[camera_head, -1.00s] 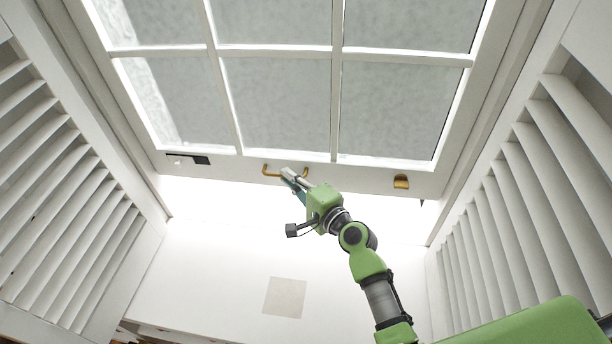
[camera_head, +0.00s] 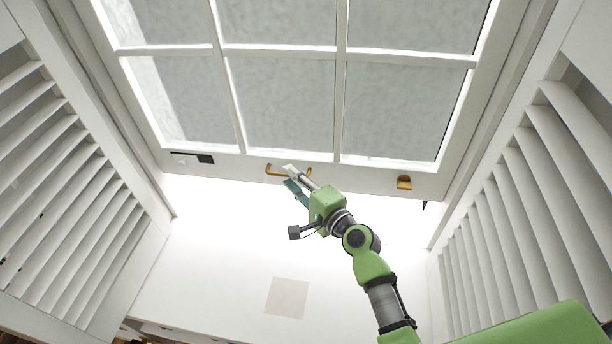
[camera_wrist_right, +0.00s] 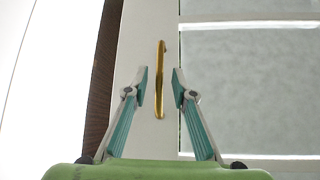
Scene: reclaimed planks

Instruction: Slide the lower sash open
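The lower sash (camera_head: 238,162) is a white frame with several frosted panes, and a bright white area lies below its bottom rail. A brass bar handle (camera_head: 274,171) is on that rail left of centre; it also shows in the right wrist view (camera_wrist_right: 160,85). My right gripper (camera_head: 289,177) is at this handle with its fingers spread. In the right wrist view, the fingertips (camera_wrist_right: 160,78) are on either side of the bar, with visible gaps, so the gripper is open and not closed on it. My left gripper is out of view.
A brass fitting (camera_head: 404,182) sits further right on the rail, and a small black and white piece (camera_head: 192,158) at its left. White louvred shutters stand on the left (camera_head: 62,215) and right (camera_head: 515,235). A beige square (camera_head: 287,297) lies on the white surface below.

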